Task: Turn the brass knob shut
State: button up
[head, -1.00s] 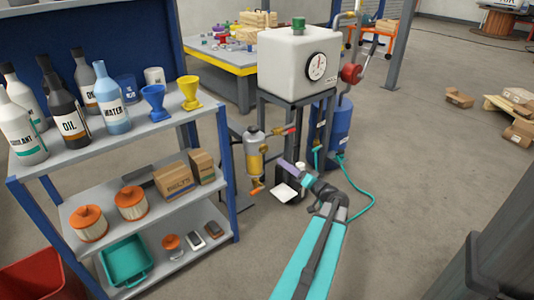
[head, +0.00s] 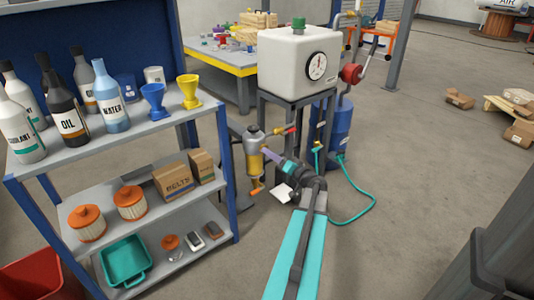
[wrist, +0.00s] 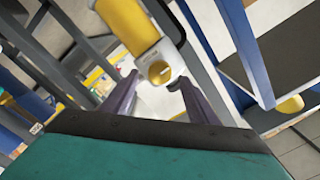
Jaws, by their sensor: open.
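A round brass knob (wrist: 158,72) shows in the wrist view on a pale fitting at the end of a yellow cylinder (wrist: 126,24). My gripper (wrist: 160,92) is open, with one purple finger on each side of the knob's line. The knob appears ahead of the fingertips, and I see no contact. In the head view the filter with the yellow bowl (head: 254,161) hangs beside the stand, and my gripper (head: 266,153) is close to its right side. The knob itself cannot be made out there.
A shelf (head: 200,222) with bottles, boxes and filters stands at left. A white tank (head: 298,62) sits on a dark stand to the right of the filter. A teal hose (head: 371,205) lies on the floor.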

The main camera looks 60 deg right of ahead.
jog(key=x, duration=0.4)
jog(key=c, duration=1.1)
jog(key=shift+o, duration=0.2)
